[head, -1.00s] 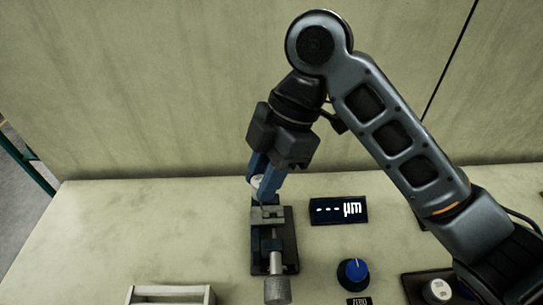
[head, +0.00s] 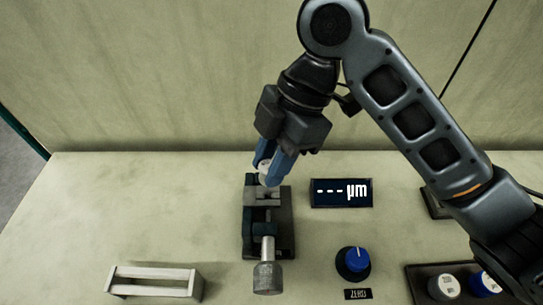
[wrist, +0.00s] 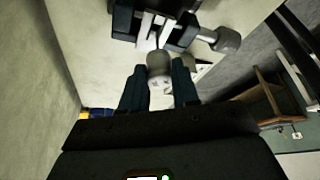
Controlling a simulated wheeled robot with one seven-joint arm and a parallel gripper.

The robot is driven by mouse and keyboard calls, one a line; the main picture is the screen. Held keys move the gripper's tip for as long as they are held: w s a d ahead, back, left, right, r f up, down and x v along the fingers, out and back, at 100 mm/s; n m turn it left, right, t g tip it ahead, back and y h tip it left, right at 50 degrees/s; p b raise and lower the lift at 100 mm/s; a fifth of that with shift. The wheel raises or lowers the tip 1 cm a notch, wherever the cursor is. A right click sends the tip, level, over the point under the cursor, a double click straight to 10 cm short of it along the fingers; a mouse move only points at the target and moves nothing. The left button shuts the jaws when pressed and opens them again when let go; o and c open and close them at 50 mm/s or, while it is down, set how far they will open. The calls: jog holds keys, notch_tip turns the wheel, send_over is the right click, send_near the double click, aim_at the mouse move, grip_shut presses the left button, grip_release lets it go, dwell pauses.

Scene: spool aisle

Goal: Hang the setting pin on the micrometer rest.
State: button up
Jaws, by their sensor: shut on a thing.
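My gripper (head: 272,170) is shut on the setting pin (head: 265,172), whose pale grey head shows between the blue fingers. The pin's head also shows in the wrist view (wrist: 159,65) between the two fingertips. The micrometer rest (head: 252,236) is a black block on the table with a steel spindle and a knurled grey thimble pointing toward me. My gripper is over the far end of the rest. In the wrist view the rest (wrist: 122,18) lies just beyond the pin. The pin's lower part is hidden, and I cannot tell whether it touches the rest.
A dark display (head: 341,193) reading "--- µm" stands right of the rest. A blue knob (head: 354,262) is in front of it. A white slotted rack (head: 152,281) is at front left. A dark tray (head: 415,280) with capped pieces is at front right.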

jog(key=shift+f, duration=0.15)
dwell(0.4)
jog(key=shift+f+b, duration=1.9)
jog(key=shift+f, duration=0.5)
jog(key=o, duration=1.1)
jog(key=v, duration=0.8)
jog(key=shift+f, duration=0.1)
